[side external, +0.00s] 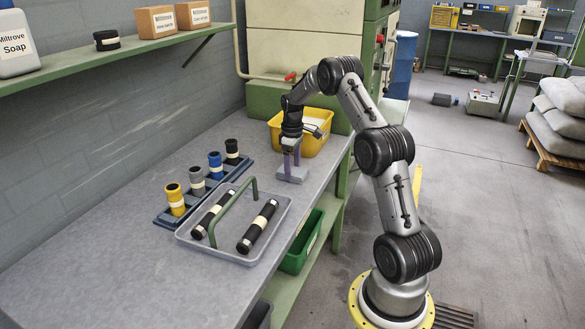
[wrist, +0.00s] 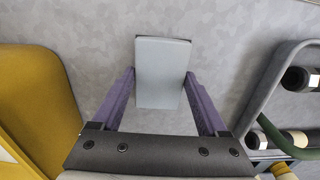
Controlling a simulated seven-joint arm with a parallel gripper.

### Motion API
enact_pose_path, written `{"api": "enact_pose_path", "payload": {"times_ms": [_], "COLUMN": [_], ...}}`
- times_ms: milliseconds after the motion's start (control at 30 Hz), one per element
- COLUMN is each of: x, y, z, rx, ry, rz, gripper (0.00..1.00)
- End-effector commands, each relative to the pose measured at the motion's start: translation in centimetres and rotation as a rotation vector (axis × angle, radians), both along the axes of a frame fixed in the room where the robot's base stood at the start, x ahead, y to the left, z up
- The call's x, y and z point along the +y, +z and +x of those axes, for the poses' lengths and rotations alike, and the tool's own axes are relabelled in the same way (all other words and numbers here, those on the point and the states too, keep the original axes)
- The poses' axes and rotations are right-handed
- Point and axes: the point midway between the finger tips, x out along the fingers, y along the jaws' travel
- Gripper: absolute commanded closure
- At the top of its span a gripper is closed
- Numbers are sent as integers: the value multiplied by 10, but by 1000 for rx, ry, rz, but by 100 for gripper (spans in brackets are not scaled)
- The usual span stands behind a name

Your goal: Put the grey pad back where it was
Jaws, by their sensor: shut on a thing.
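The grey pad (side external: 292,175) is a small flat block at the right edge of the workbench, in front of the yellow bin. My gripper (side external: 291,162) points down over it, with its purple fingers reaching to it. In the wrist view the pad (wrist: 162,88) sits between the two fingertips, which are against its sides, so my gripper is shut on it. The pad is at or just above the bench top; I cannot tell whether it touches.
A yellow bin (side external: 315,144) stands behind my gripper. A grey tray (side external: 186,236) with a green handle and two black cylinders lies in front. A blue rack (side external: 163,219) holds several coloured cylinders at left. The bench (side external: 90,270) is clear at front left.

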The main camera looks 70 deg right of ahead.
Motion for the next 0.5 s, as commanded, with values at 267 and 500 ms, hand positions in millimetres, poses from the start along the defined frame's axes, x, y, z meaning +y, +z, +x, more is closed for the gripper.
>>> {"api": "enact_pose_path", "payload": {"times_ms": [267, 500], "x": [0, 0], "y": [-3, -2], "z": [0, 0], "rx": [0, 0], "ry": [0, 0], "rz": [0, 0], "gripper": [6, 0]}}
